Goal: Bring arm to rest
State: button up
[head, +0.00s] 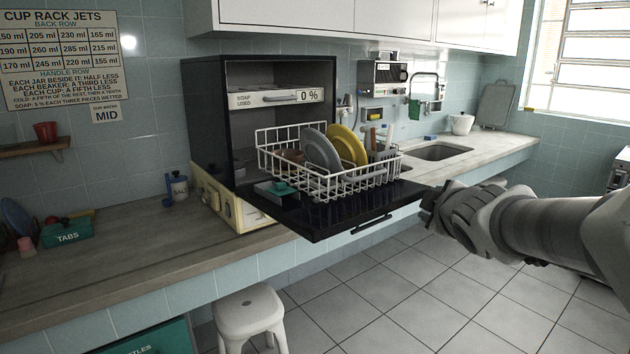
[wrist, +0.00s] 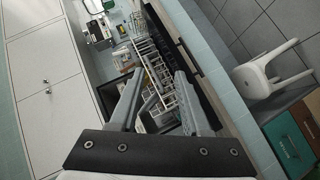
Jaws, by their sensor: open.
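My gripper (head: 432,203) is at the end of my arm, which reaches in from the right in the head view, over the floor in front of the counter. In the wrist view my gripper (wrist: 158,90) has its two grey fingers spread apart with nothing between them. Beyond the fingers lies the white dish rack (wrist: 165,98). In the head view the gripper is to the right of the open dishwasher door (head: 325,222) and appears apart from it.
The dishwasher (head: 200,110) stands open, its white rack (head: 270,150) pulled out with grey and yellow plates. A white stool (head: 250,312) stands on the floor below. A sink (head: 440,152) is set in the counter behind. The tiled floor around my arm is clear.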

jog(key=s+a+f+m+g+y, duration=0.1)
jog(key=s+a+f+m+g, duration=0.25)
jog(key=s, duration=0.55)
jog(key=s+a+f+m+g, duration=0.2)
jog(key=s+f+m, duration=0.25)
jog(key=s, duration=0.35)
jog(key=s+a+f+m+g+y, duration=0.1)
jog(key=s+a+f+m+g, duration=0.25)
jog(key=s, duration=0.55)
notch_tip(320, 180, up, 16)
jog(key=p, duration=1.5)
jog(key=shift+w+d+t, duration=0.2)
jog(key=shift+d+t, duration=0.15)
jog(key=shift+t, duration=0.05)
